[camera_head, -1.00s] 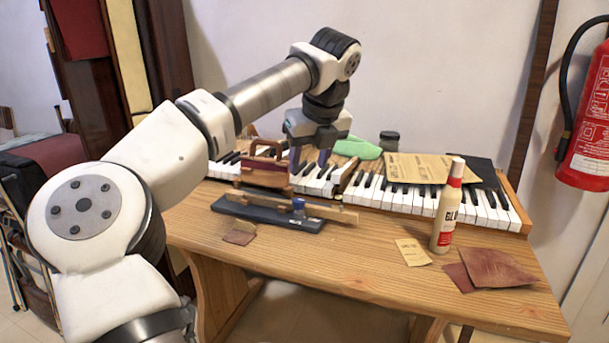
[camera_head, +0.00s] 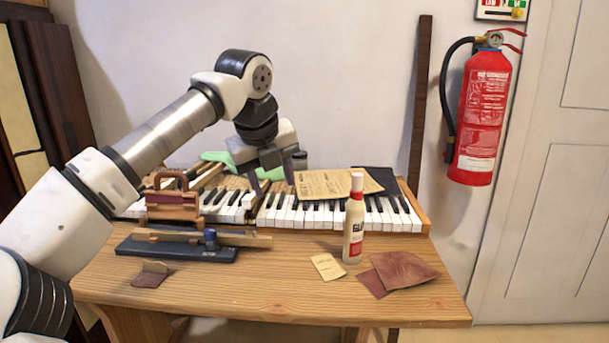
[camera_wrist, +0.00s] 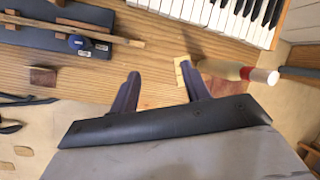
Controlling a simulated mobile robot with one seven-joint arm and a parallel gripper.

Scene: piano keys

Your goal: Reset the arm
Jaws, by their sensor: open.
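My gripper (camera_head: 276,183) is above the piano keyboard (camera_head: 330,216) in the head view, its fingers pointing down. In the wrist view my gripper (camera_wrist: 160,88) shows two dark fingers spread apart, with nothing between them but bare table. The keyboard lies along the back of the wooden table (camera_head: 280,290); some of its left part has keys lifted or exposed. It also shows at the top of the wrist view (camera_wrist: 225,15).
A glue bottle (camera_head: 354,222) stands upright at front right, beside a small card (camera_head: 327,266) and brown sandpaper (camera_head: 402,270). A dark tray (camera_head: 175,250) with a wooden stick and a clamp-like red block (camera_head: 172,205) are at left. A fire extinguisher (camera_head: 483,115) hangs on the wall.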

